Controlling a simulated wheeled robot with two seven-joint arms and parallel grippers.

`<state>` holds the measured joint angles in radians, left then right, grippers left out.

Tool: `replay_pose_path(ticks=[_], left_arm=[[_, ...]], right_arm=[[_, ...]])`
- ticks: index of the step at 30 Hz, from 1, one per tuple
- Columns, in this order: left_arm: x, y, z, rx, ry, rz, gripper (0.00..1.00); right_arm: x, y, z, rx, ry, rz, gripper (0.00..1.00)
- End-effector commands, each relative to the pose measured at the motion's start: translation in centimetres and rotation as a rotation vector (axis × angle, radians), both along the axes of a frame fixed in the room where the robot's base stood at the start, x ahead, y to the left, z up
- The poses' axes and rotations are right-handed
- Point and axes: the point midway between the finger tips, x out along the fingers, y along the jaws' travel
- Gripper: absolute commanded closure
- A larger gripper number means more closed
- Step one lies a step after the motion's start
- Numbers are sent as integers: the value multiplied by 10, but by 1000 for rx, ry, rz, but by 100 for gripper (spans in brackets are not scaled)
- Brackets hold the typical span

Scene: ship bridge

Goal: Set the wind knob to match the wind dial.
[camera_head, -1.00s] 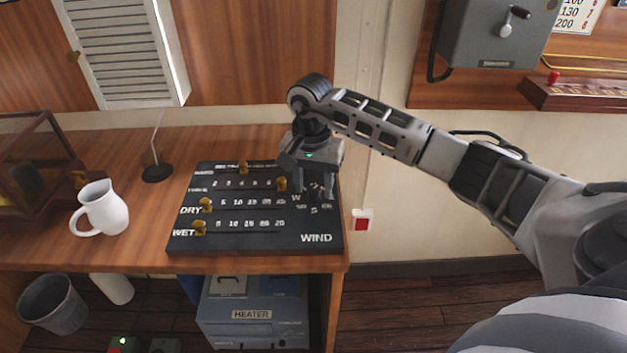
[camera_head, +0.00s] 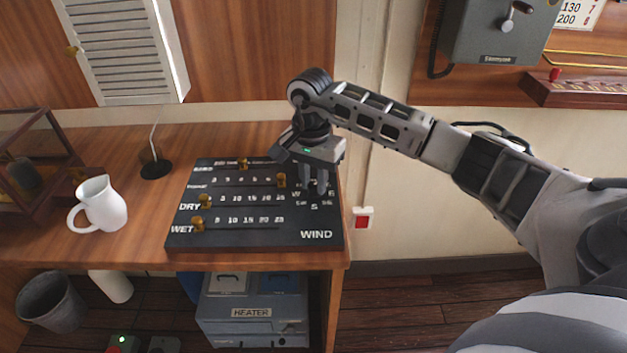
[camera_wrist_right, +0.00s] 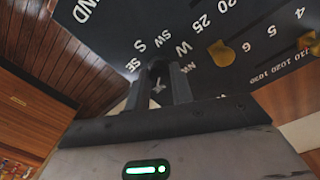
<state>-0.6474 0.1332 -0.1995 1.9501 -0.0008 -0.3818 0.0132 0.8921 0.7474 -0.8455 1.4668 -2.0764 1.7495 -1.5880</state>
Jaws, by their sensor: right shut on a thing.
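The dark sloped board (camera_head: 262,240) lies on the wooden desk, marked WIND at its lower right. My right gripper (camera_head: 315,188) is over the ring of compass letters at the board's right side, fingers pointing down. In the right wrist view its two fingers (camera_wrist_right: 159,88) are shut on the dark wind knob (camera_wrist_right: 157,68), with SE, S, SW, W and NW showing around it. The fingers hide most of the knob, and I cannot tell which letter it points to. I cannot make out a wind dial in these views. My left gripper is not in view.
Several brass sliders, such as one on the DRY row (camera_head: 205,201), sit on the board. A white jug (camera_head: 99,205) and a small stand (camera_head: 156,171) are to its left. A red switch (camera_head: 362,218) is on the wall to the right. A heater (camera_head: 252,312) is below.

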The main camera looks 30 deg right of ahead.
Motion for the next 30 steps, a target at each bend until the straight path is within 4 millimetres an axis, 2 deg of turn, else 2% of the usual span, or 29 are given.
replay_pose_path(ticks=[19, 30], left_arm=[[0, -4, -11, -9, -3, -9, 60], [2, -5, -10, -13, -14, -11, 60]], right_arm=[[0, -1, 0, 1, 0, -606, 100], [0, -1, 0, 1, -1, -957, 100]])
